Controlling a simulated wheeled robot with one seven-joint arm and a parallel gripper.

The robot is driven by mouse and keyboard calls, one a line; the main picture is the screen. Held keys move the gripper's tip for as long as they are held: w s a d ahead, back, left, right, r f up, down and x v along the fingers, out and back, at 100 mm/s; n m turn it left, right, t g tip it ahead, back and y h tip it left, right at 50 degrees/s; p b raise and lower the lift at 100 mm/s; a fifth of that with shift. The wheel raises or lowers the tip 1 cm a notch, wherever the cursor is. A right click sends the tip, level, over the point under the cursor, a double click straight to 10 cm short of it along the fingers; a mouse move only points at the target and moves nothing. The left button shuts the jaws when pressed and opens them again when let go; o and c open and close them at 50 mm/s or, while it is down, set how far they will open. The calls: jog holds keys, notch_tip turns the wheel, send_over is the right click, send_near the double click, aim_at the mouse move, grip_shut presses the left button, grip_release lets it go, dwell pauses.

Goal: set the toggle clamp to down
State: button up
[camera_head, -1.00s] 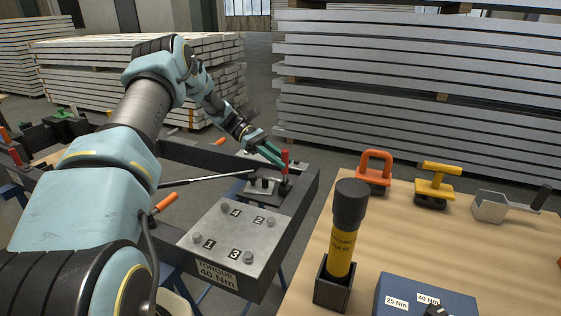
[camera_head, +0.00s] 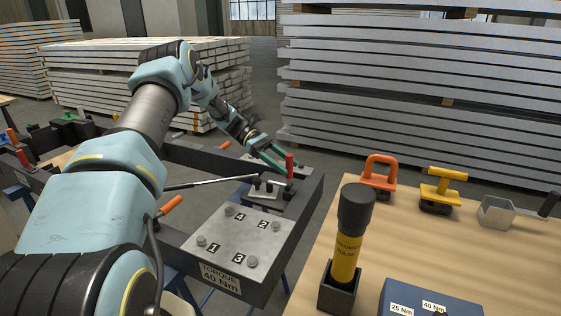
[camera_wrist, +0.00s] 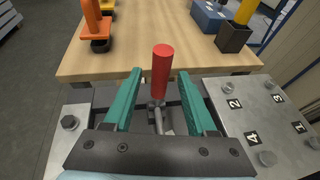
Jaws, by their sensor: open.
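The toggle clamp has a red handle (camera_head: 289,166) that stands upright on the dark frame behind the bolt plate. In the wrist view the red handle (camera_wrist: 162,72) rises between my two green fingers, with a gap visible on each side. My gripper (camera_head: 281,162) is open at the handle, and its fingers also show in the wrist view (camera_wrist: 160,84). The clamp's metal base (camera_head: 262,190) sits on a small plate at the frame's corner. Its lower linkage is partly hidden behind the gripper in the wrist view.
A metal plate (camera_head: 236,237) with numbered bolts lies in front of the clamp. A wooden table (camera_head: 420,245) at the right holds a yellow-black tool (camera_head: 346,250), an orange-handled piece (camera_head: 379,171) and a yellow-handled piece (camera_head: 440,183). A grey rod (camera_head: 210,181) crosses the frame's opening.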

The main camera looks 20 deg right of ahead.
jog(key=b+v, duration=0.3)
jog(key=v, duration=0.7)
jog(key=shift+w+a+r, duration=0.15)
jog(key=shift+w+a, duration=0.1)
jog(key=shift+w, duration=0.05)
jog(key=s+a+m+t+y, duration=0.8)
jog(key=s+a+t, duration=0.5)
jog(key=s+a, duration=1.1)
jog(key=shift+a, duration=0.95)
